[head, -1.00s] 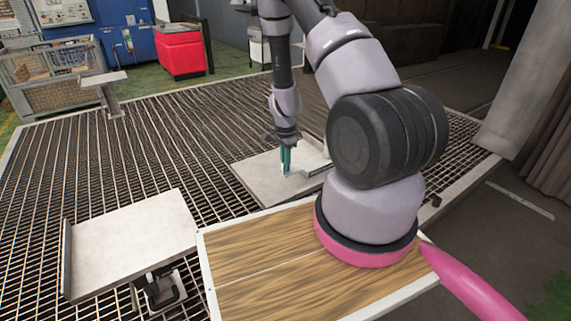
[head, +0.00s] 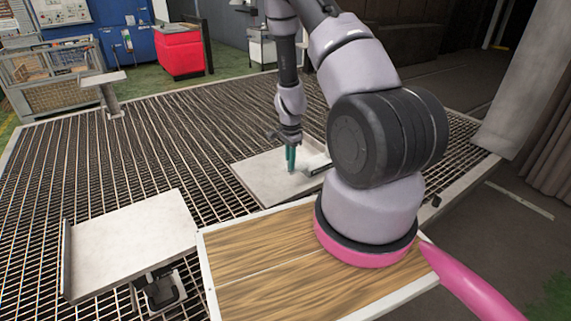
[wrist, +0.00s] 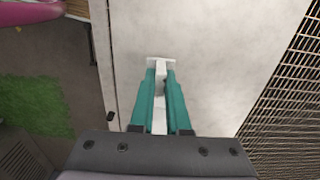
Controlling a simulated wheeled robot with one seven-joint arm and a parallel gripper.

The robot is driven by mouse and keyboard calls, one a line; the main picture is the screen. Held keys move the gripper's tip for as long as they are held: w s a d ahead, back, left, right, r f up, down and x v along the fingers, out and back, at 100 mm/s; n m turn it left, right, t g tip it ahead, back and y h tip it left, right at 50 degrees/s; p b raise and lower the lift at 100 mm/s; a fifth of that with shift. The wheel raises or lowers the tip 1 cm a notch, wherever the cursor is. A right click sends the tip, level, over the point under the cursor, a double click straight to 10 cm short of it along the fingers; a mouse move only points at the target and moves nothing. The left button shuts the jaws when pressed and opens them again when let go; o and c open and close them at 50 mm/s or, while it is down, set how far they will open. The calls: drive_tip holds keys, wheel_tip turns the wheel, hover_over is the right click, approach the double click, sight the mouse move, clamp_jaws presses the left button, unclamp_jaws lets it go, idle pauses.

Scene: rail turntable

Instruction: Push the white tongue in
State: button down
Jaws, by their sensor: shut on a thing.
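My gripper (head: 291,168) has teal fingers and points down at a pale grey plate (head: 262,187) beyond the wooden board. In the wrist view my gripper (wrist: 161,72) is shut on the white tongue (wrist: 159,119), a narrow white strip between the fingers. A wider white crosspiece (wrist: 160,60) shows just past the fingertips. In the head view a small white piece with a dark edge (head: 316,167) lies just right of the fingertips; my arm hides its right part. How far in the tongue sits cannot be told.
A wood-topped board (head: 250,248) with a white rim lies in front. Another pale plate (head: 130,240) is at the left. Slatted grating (head: 160,140) spreads around them. A wire crate (head: 50,80) and a red box (head: 180,53) stand at the back.

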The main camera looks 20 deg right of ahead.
sight(300, 166)
drive_tip(key=d, duration=0.4)
drive_tip(key=shift+w+d, duration=0.2)
drive_tip(key=shift+w, duration=0.2)
drive_tip(key=c, duration=0.9)
unclamp_jaws()
wheel_tip(300, 166, up, 11)
drive_tip(key=shift+f, duration=0.1)
